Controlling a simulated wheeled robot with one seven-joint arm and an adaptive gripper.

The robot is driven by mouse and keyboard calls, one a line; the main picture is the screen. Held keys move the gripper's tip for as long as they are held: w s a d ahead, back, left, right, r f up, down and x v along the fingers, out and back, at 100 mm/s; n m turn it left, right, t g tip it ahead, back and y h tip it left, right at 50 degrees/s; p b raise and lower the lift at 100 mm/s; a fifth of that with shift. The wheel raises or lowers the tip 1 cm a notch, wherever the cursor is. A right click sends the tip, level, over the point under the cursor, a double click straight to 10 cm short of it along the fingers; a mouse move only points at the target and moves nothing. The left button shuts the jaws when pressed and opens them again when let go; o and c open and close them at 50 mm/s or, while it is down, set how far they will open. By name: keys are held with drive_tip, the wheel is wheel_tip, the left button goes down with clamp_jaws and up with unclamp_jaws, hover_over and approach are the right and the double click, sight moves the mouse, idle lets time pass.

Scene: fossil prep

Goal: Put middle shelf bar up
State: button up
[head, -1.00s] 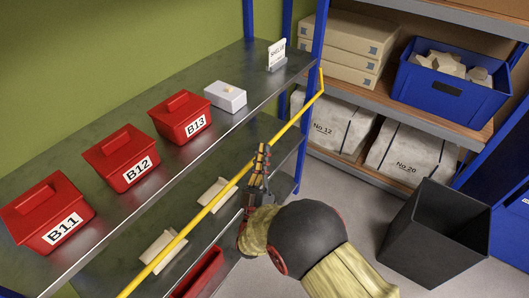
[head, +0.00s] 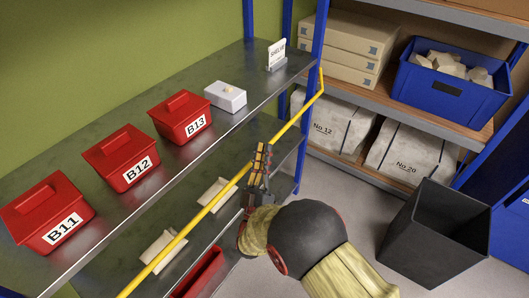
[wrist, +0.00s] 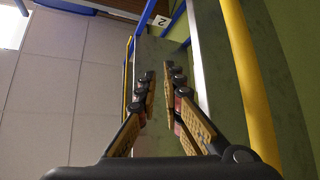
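The yellow shelf bar (head: 210,207) runs slantwise along the front of the shelving in the head view. Its right end bends up beside the blue post. My gripper (head: 263,150) is close to the bar, right of its middle, with the fingers pointing up. In the wrist view my gripper (wrist: 159,82) is open, with nothing between the fingertips. A thick yellow bar (wrist: 248,75) passes right of the fingers, outside the gap. A thinner yellow bar (wrist: 127,70) shows farther off at the left. Whether a finger touches the bar cannot be told.
Red boxes B11 (head: 48,212), B12 (head: 121,158) and B13 (head: 180,117) stand on the shelf (head: 225,128) with a white box (head: 225,97). Pale pieces (head: 215,193) lie on the shelf below. A dark open bin (head: 433,232) stands on the floor at right.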

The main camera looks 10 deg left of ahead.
drive_tip(key=o, duration=0.5)
drive_tip(key=shift+v, duration=3.8)
drive_tip(key=shift+c, duration=0.3)
